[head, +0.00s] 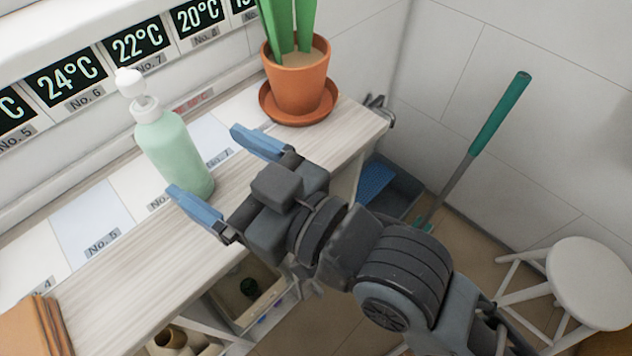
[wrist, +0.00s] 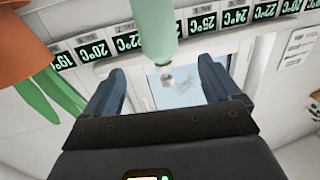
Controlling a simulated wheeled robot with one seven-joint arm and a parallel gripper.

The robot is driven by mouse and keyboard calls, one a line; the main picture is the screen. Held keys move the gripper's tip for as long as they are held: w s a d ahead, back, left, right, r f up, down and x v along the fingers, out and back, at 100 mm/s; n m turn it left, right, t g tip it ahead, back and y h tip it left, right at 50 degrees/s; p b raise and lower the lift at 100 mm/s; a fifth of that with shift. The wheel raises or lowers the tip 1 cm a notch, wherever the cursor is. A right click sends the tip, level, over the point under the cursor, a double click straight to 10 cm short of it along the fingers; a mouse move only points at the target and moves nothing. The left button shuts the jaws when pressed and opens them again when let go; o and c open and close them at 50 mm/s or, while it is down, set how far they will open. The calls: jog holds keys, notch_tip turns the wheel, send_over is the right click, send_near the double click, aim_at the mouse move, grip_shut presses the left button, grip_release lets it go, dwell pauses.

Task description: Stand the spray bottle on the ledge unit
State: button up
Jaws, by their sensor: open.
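The spray bottle (head: 172,155) is pale green with a white pump top. It stands upright on the pale wooden top of the ledge unit (head: 150,270), near the label cards. My gripper (head: 204,160) is open, its two blue fingers pointing at the bottle from the front right. In the wrist view the bottle (wrist: 152,30) shows upside down, in line with the gap between the fingers of my gripper (wrist: 162,68). I cannot tell whether a finger touches it. One finger tip is close to the bottle's lower front side.
A potted plant (head: 297,85) on a terracotta saucer stands at the ledge's right end. A brown wooden item (head: 35,325) is at the lower left. Temperature signs (head: 65,80) line the back wall. A white stool (head: 590,275) and a green-handled tool (head: 490,130) are on the right.

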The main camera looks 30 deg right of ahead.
jog(key=s+d+f+m+h, duration=0.2)
jog(key=s+d+f+h, duration=0.2)
jog(key=s+d, duration=0.5)
jog(key=s+d+f+m+g+h, duration=0.1)
jog(key=s+d+f+m+h, duration=0.2)
jog(key=s+d, duration=0.6)
jog(key=s+f+h, duration=0.1)
jog(key=s, duration=0.7)
jog(key=shift+f, duration=0.2)
jog(key=shift+s, duration=0.1)
